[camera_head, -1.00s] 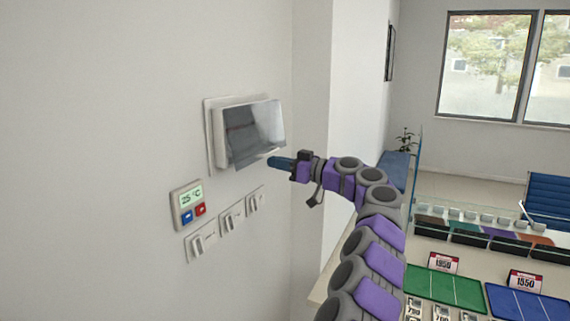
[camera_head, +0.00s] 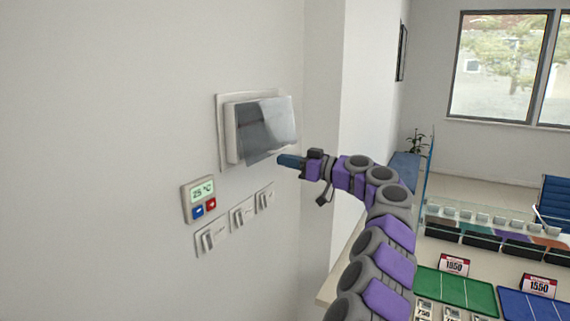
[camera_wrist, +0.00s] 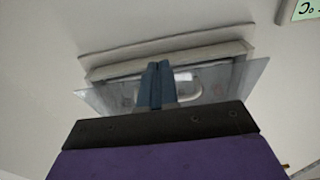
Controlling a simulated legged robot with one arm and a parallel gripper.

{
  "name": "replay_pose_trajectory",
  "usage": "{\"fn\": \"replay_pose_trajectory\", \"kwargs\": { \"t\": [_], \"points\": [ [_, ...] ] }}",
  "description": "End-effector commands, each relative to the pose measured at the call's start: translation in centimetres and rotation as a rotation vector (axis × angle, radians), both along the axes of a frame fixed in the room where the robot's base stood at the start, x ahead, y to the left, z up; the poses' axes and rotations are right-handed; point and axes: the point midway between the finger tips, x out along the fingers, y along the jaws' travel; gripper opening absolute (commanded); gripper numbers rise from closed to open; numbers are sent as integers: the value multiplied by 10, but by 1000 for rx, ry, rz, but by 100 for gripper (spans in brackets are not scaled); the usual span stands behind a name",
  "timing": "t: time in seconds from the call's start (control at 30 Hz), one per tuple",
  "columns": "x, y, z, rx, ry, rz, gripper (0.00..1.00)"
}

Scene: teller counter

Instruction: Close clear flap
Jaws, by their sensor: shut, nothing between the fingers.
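The clear flap (camera_head: 267,130) is a see-through grey panel on the front of a white wall box (camera_head: 231,134). It stands tilted out from the box, with its lower edge away from the wall. My gripper (camera_head: 281,159) is shut and empty, its blue fingertips close to the flap's lower right edge. In the wrist view my shut blue fingers (camera_wrist: 157,84) point at the box, and the flap (camera_wrist: 232,79) spreads out on both sides behind them. I cannot tell whether the fingertips touch the flap.
Below the box are a thermostat (camera_head: 199,200) and several white wall switches, one of them a switch (camera_head: 242,214) in the middle. A wall corner stands right of the box. A counter with a green mat (camera_head: 455,291) and price signs lies at the lower right.

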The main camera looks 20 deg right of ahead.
Motion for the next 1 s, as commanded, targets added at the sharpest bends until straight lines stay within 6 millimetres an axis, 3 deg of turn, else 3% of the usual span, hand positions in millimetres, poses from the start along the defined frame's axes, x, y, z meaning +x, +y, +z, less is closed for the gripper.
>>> {"fn": "replay_pose_trajectory", "kwargs": {
  "t": [0.2,0.53,0.73,0.87,1.0],
  "points": [
    [-26,-16,-9,5,-2,1,0],
    [-60,-38,-53,3,-2,4,0],
    [-70,-50,-69,2,2,1,0],
    [-73,-56,-72,0,3,0,0],
    [-76,-58,-56,-17,18,1,0]
  ]
}}
